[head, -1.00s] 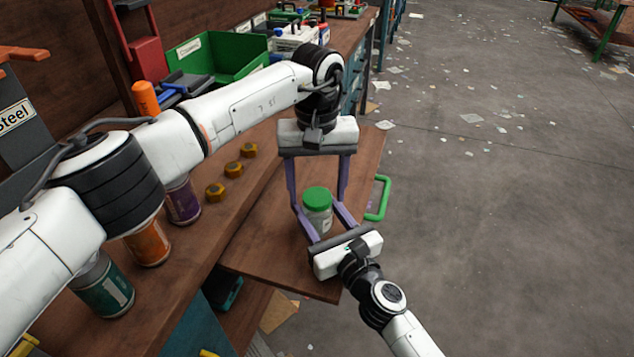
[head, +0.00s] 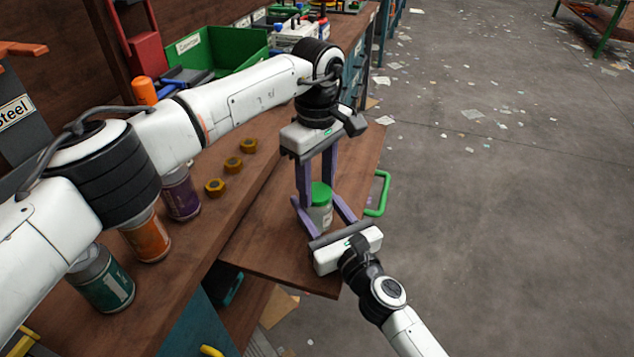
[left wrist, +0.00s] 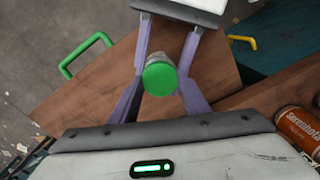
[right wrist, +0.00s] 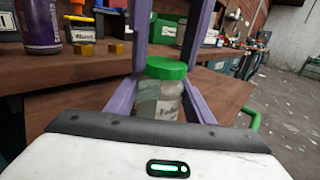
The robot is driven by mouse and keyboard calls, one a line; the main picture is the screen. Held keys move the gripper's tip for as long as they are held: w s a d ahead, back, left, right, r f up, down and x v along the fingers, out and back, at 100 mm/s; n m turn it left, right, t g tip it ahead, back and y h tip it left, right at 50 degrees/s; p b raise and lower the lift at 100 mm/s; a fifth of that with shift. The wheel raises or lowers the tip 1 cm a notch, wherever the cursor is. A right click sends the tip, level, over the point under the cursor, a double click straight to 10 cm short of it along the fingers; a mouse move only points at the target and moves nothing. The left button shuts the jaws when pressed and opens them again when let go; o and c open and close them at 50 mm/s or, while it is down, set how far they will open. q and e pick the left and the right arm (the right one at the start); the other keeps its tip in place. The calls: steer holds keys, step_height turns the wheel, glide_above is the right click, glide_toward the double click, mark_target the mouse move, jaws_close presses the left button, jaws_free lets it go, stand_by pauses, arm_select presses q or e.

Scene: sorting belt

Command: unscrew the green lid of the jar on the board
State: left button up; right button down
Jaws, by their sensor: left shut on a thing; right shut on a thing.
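A clear jar (head: 320,215) with a green lid (head: 320,193) stands upright on the wooden board (head: 270,255). My left gripper (head: 316,190) points down from above and is shut on the green lid, one finger on each side. In the left wrist view the round lid (left wrist: 159,79) lies between its purple fingers. My right gripper (head: 322,212) comes from the front, low, and is shut on the jar's body. In the right wrist view the jar (right wrist: 159,98) with a pale label sits between its fingers, the lid above them. The fingers partly hide the jar.
A green handle (head: 379,193) sticks out at the board's right edge. A green bin (head: 220,52) is farther back. Open floor lies right.

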arm_select(q)
steer(key=n, duration=0.4)
steer(key=shift+n, duration=0.3)
steer(key=n, duration=1.7)
steer(key=shift+n, duration=0.3)
steer(key=n, duration=0.4)
steer(key=shift+r, duration=0.1)
steer(key=n, duration=0.8)
